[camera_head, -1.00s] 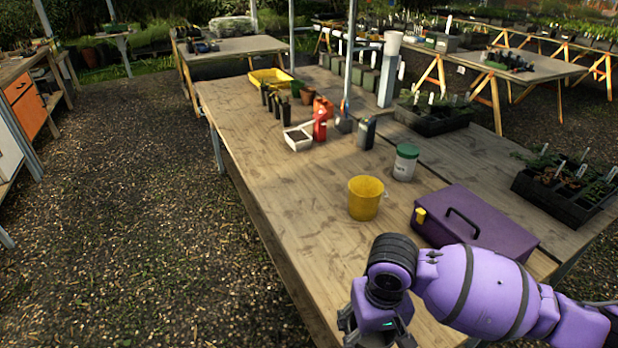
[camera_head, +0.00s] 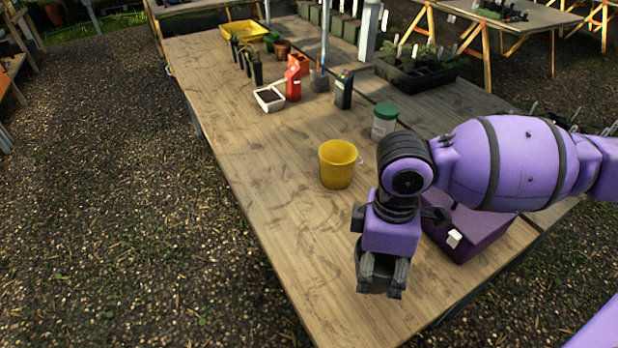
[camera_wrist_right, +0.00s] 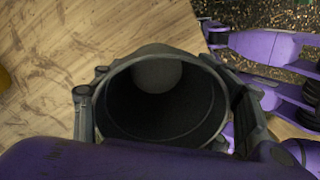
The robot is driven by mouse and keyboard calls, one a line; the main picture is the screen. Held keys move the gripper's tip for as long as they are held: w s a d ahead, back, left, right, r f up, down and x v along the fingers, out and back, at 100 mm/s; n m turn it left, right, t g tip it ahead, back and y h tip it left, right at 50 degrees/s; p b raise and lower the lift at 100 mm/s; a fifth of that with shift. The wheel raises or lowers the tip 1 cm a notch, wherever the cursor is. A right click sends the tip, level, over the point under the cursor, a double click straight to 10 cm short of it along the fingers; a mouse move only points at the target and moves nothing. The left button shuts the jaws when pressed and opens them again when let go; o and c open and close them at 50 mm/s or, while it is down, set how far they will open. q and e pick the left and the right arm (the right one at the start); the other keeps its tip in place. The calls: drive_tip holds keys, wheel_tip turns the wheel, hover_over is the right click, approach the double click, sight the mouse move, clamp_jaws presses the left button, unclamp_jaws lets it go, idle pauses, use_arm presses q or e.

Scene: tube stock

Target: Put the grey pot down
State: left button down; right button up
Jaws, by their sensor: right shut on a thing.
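The grey pot (camera_head: 372,283) is between the fingers of my right gripper (camera_head: 383,290), over the near part of the wooden table, and is mostly hidden by the gripper in the head view. In the right wrist view I look into the open mouth of the pot (camera_wrist_right: 160,115); it is dark inside with a paler patch at the far end. The fingers of my right gripper (camera_wrist_right: 163,100) are shut on it from both sides. I cannot tell whether its base touches the table. My left gripper is not in view.
The wooden table (camera_head: 265,190) is bare left of the gripper. A yellow bucket (camera_head: 337,165) and a green-lidded white tub (camera_head: 384,122) stand beyond it. A purple toolbox (camera_head: 475,235) sits close on the right, partly behind my arm. The table's left edge is near.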

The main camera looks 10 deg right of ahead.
drive_tip(key=w+a+f, duration=0.1)
drive_tip(key=w+f, duration=0.2)
drive_tip(key=w, duration=0.1)
drive_tip(key=w+a+f+b, duration=0.1)
drive_tip(key=w+f, duration=0.2)
drive_tip(key=w, duration=0.1)
drive_tip(key=w+a+f, duration=0.1)
drive_tip(key=w+f, duration=0.2)
drive_tip(key=w, duration=0.1)
drive_tip(key=shift+w+a+b, duration=0.25)
drive_tip(key=shift+w+b, duration=0.1)
drive_tip(key=shift+w+a+f, duration=0.1)
drive_tip(key=shift+w+f, duration=0.2)
drive_tip(key=shift+f, duration=0.1)
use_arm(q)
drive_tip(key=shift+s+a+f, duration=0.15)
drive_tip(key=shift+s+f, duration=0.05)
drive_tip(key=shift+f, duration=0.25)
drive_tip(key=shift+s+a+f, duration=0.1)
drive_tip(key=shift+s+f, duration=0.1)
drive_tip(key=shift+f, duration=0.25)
use_arm(e)
drive_tip(key=shift+w+f, duration=0.15)
drive_tip(key=shift+f, duration=1.45)
drive_tip(key=shift+f, duration=0.1)
